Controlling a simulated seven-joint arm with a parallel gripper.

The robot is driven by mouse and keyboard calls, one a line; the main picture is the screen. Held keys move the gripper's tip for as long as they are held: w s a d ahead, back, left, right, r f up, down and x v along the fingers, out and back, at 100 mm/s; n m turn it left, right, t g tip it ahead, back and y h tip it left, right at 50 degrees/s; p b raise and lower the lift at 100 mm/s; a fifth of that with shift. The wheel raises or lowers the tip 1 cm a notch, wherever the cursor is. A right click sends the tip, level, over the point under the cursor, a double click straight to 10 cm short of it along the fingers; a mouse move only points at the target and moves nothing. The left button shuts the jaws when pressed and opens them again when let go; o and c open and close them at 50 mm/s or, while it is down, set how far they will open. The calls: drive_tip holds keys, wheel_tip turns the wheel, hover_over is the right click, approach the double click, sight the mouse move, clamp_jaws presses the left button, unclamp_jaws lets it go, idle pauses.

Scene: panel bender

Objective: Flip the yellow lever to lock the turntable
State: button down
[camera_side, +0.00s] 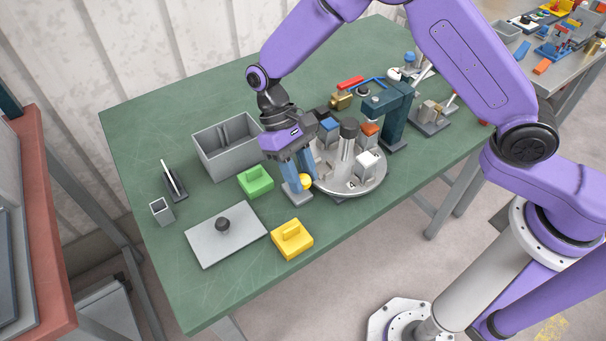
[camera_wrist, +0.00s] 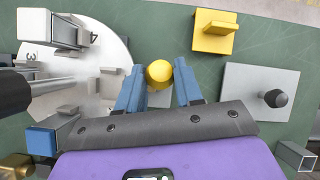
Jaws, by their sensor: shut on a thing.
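The yellow lever shows as a round yellow knob (camera_side: 306,181) at the left edge of the turntable; the wrist view shows the knob from above (camera_wrist: 159,73). My gripper (camera_side: 299,180) points down with its blue fingers on either side of the knob, shut on it; they also show in the wrist view (camera_wrist: 158,82). A grey base (camera_side: 296,194) sits below the fingers; the lever's shaft is hidden. The turntable (camera_side: 368,184) is a light grey disc with numbered places, several blocks and a central post; it fills the left of the wrist view (camera_wrist: 105,50).
A grey bin (camera_side: 216,160) and a green block (camera_side: 256,181) stand left of my gripper. A yellow handled block (camera_side: 292,239) and a grey plate with a black knob (camera_side: 215,245) lie nearer the front. A dark teal press (camera_side: 393,118) stands behind the turntable.

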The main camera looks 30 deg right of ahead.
drive_tip(key=shift+w+g, duration=0.75)
drive_tip(key=shift+g, duration=0.35)
drive_tip(key=shift+w+g, duration=0.7)
drive_tip(key=shift+g, duration=0.4)
drive_tip(key=shift+w, duration=0.1)
drive_tip(key=c, duration=0.8)
unclamp_jaws()
drive_tip(key=shift+o, duration=0.2)
drive_tip(key=shift+w+r, duration=0.4)
drive_tip(key=shift+w, duration=0.2)
wheel_tip(320, 180, up, 8)
drive_tip(key=w, duration=0.1)
drive_tip(key=shift+w+a, duration=0.1)
